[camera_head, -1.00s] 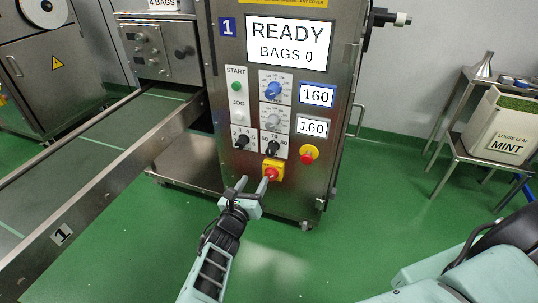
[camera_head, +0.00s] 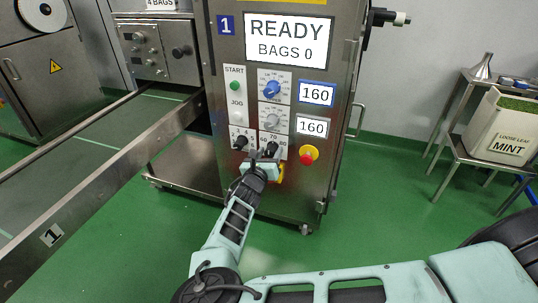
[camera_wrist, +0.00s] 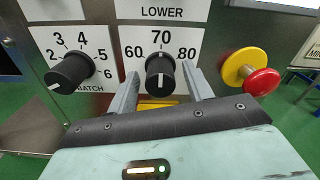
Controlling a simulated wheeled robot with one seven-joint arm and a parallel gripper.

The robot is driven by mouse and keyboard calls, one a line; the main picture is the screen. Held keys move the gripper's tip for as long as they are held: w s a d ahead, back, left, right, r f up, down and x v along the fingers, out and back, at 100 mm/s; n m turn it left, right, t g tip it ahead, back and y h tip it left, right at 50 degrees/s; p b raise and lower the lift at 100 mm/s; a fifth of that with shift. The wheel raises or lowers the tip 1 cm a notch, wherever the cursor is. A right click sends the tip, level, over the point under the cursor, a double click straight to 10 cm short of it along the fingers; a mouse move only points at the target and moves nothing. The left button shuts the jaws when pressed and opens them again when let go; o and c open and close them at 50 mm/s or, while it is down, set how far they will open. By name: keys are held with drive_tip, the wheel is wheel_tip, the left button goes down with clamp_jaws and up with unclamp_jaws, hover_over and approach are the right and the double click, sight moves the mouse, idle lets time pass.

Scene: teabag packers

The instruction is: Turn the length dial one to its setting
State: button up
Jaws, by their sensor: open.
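A black dial knob (camera_wrist: 160,74) with marks 60, 70 and 80 sits between my gripper's fingers in the wrist view; its name label is hidden. Its raised grip stands close to upright, towards 70. In the head view this dial (camera_head: 271,149) is low on the panel of machine 1 and partly covered. My gripper (camera_wrist: 163,82) is open, with one finger on each side of the knob. Gaps show beside the knob; I cannot tell how deep the fingers reach. In the head view my gripper (camera_head: 261,162) is at the lower panel.
The batch dial (camera_wrist: 70,70) is just left, and a red stop button (camera_wrist: 262,82) on a yellow base is just right. A blue knob (camera_head: 272,89) and a grey knob (camera_head: 272,122) are above. The screen (camera_head: 286,40) reads READY, BAGS 0. A conveyor (camera_head: 90,150) runs at left.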

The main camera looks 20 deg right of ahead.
drive_tip(key=c, duration=1)
drive_tip(key=shift+m, duration=0.3)
drive_tip(key=shift+r+m+p, duration=0.1)
drive_tip(key=shift+m+p, duration=0.65)
drive_tip(key=shift+m, duration=0.25)
drive_tip(key=m+p, duration=0.1)
drive_tip(key=m, duration=0.2)
drive_tip(key=shift+m, duration=0.3)
drive_tip(key=m, duration=0.5)
drive_tip(key=shift+m, duration=0.3)
